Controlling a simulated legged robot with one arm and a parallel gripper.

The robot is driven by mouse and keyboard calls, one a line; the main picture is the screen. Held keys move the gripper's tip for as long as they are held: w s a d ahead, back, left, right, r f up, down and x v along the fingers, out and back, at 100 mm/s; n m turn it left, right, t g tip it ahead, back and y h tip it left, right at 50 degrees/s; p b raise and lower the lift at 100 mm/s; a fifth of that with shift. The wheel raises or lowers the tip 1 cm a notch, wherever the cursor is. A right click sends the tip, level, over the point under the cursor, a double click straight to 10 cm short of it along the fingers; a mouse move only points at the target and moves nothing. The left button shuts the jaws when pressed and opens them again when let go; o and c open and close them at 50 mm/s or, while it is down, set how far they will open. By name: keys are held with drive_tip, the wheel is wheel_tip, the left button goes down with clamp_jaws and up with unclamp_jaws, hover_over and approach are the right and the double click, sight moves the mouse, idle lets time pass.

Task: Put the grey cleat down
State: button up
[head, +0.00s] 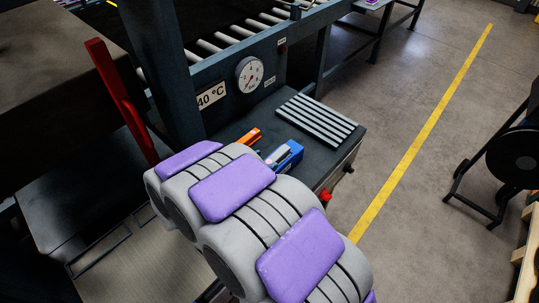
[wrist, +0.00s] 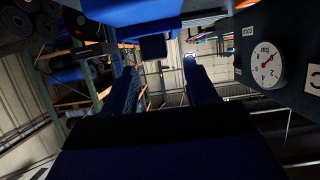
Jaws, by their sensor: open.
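Several long grey bars (head: 315,122), which look like grey cleats, lie side by side on the dark bench top (head: 291,98) in the head view. I cannot tell which one is the task's cleat. My gripper (wrist: 160,64) shows in the wrist view as two dark blue fingers standing apart. It is open, and I see no cleat between the fingers. In the head view my arm hides much of the bench's near side, and I cannot make out the fingers there.
A pressure gauge (head: 249,74) and a temperature label (head: 211,96) sit on the press frame. The gauge also shows in the wrist view (wrist: 266,65). An orange tool (head: 247,138) and a blue item (head: 285,155) are beside my arm. A red lever (head: 120,100) stands left.

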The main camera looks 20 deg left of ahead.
drive_tip(key=v, duration=0.4)
drive_tip(key=shift+d+r+p, duration=0.15)
drive_tip(key=shift+r+p, duration=0.05)
drive_tip(key=shift+p, duration=0.1)
drive_tip(key=shift+s+a+r, duration=0.2)
drive_tip(key=shift+s+a, duration=0.1)
drive_tip(key=shift+s, duration=0.3)
drive_tip(key=w+a+r+y, duration=0.3)
drive_tip(key=w+r+y, duration=0.3)
drive_tip(key=w, duration=0.2)
drive_tip(key=d+r+n+g+y, duration=0.4)
drive_tip(key=r+y, duration=0.2)
drive_tip(key=s+d+f+g+h, duration=0.2)
drive_tip(key=s+d+g, duration=0.3)
drive_tip(key=s+d, duration=1)
drive_tip(key=s+d+f+g+h, duration=0.3)
drive_tip(key=s+d+g+h, duration=0.1)
drive_tip(key=s+d, duration=1.1)
drive_tip(key=d+g, duration=0.1)
drive_tip(key=d, duration=0.3)
drive_tip(key=shift+d+h, duration=0.3)
drive_tip(key=shift+d, duration=0.05)
